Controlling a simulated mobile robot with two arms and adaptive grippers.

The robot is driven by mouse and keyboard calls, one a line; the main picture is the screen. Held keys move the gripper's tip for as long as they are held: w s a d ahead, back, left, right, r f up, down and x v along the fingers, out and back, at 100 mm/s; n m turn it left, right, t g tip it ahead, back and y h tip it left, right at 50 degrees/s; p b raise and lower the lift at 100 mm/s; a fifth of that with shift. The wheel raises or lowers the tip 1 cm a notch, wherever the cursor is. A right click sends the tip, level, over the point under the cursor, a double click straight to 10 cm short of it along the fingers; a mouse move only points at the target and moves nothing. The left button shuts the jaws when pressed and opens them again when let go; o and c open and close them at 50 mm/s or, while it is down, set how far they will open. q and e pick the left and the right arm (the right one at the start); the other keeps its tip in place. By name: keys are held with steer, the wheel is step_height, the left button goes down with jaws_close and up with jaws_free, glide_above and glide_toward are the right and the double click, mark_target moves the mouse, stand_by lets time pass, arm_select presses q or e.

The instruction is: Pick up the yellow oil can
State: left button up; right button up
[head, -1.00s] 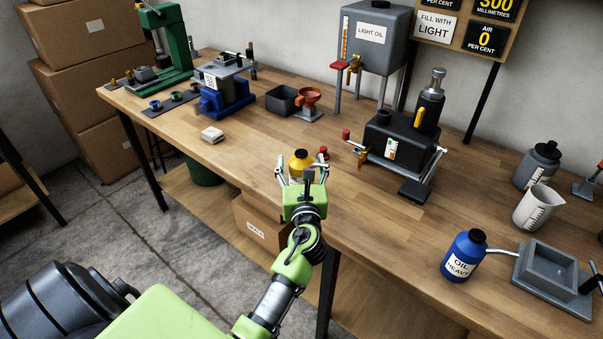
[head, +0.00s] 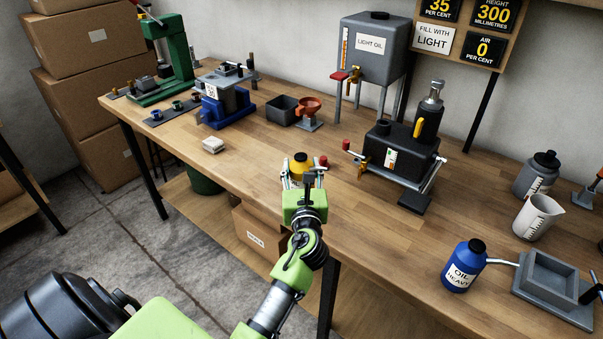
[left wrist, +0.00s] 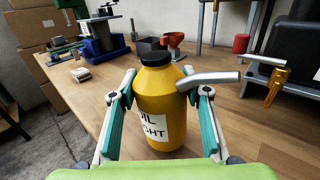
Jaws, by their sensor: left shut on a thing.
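The yellow oil can (head: 301,164) stands upright at the front edge of the workbench, mostly hidden by my left gripper in the head view. In the left wrist view the yellow oil can (left wrist: 160,100) shows a black cap, a white label reading "LIGHT" and a silver spout pointing right. My left gripper (head: 301,180) has its fingers on both sides of the can and is shut on it. In the left wrist view the green finger pads (left wrist: 160,115) flank the can's body. I cannot tell whether the can is off the bench. My right gripper is not in view.
A black pump unit (head: 400,155) stands right of the can, with a small red cap (head: 323,161) between. A blue oil can (head: 464,268) and grey tray (head: 553,285) sit farther right. A white block (head: 213,146) lies to the left. The wooden bench (head: 390,245) is clear in front.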

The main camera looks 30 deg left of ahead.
arm_select(q)
steer(key=s+d+r+p, duration=0.1)
steer(key=s+d+r, duration=0.1)
steer(key=s+r, duration=0.9)
steer(key=s, duration=0.2)
steer(key=shift+s+d+r, duration=0.15)
steer(key=shift+s+d, duration=0.2)
steer(key=shift+s, duration=0.05)
